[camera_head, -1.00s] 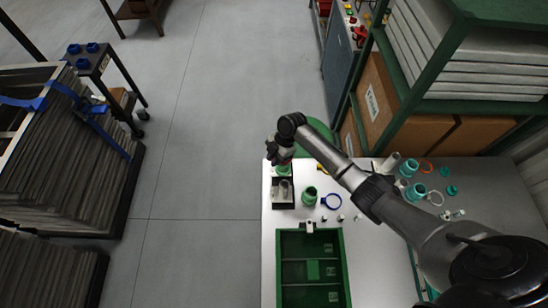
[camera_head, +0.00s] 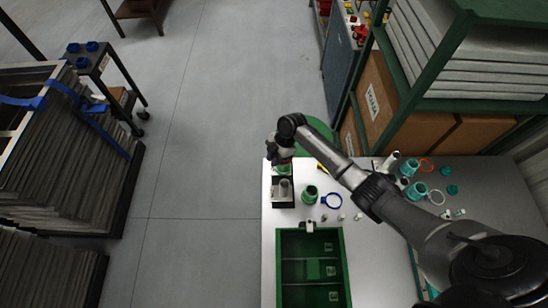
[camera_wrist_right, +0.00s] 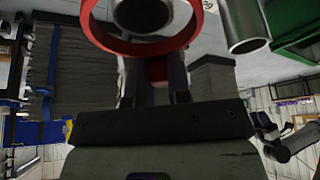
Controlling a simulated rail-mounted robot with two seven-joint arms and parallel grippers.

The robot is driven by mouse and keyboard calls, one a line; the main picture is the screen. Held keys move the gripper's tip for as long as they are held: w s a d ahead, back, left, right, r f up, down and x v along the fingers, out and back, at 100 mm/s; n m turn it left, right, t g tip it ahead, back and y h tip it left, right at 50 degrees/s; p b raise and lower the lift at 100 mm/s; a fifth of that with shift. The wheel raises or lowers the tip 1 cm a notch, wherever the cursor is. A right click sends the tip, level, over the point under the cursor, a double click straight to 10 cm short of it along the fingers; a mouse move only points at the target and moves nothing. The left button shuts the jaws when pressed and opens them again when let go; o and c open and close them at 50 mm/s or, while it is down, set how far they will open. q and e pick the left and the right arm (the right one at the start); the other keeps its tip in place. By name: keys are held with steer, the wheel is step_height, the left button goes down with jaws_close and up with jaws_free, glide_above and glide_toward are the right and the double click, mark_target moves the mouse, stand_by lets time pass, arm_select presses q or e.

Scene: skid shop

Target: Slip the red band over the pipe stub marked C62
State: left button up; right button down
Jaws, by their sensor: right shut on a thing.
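My right gripper (camera_head: 281,158) is over the far left corner of the white table, above a small black holder (camera_head: 284,203) with grey pipe stubs (camera_head: 285,188). It is shut on the red band (camera_wrist_right: 140,49), which fills the top of the right wrist view. A dark round pipe mouth (camera_wrist_right: 142,12) shows inside the ring's outline. I cannot tell whether the band is around that pipe or only in line with it. A second grey pipe stub (camera_wrist_right: 246,27) stands apart, right of the band. No C62 mark is legible. My left gripper is out of view.
A green divided tray (camera_head: 281,268) is nearer. Teal fittings (camera_head: 415,190) and an orange ring (camera_head: 426,165) lie beyond my arm. A green shelf rack (camera_head: 436,60) stands behind the table.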

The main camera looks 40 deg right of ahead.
steer(key=shift+f, duration=0.4)
stand_by(0.3)
steer(key=shift+f+b, duration=0.2)
steer(key=shift+b, duration=0.15)
steer(key=shift+f+b, duration=0.3)
steer(key=shift+f, duration=0.15)
stand_by(0.6)
steer(key=shift+f, duration=0.1)
stand_by(0.5)
stand_by(0.7)
steer(key=shift+f, duration=0.25)
stand_by(0.5)
steer(key=shift+f, duration=0.2)
stand_by(0.5)
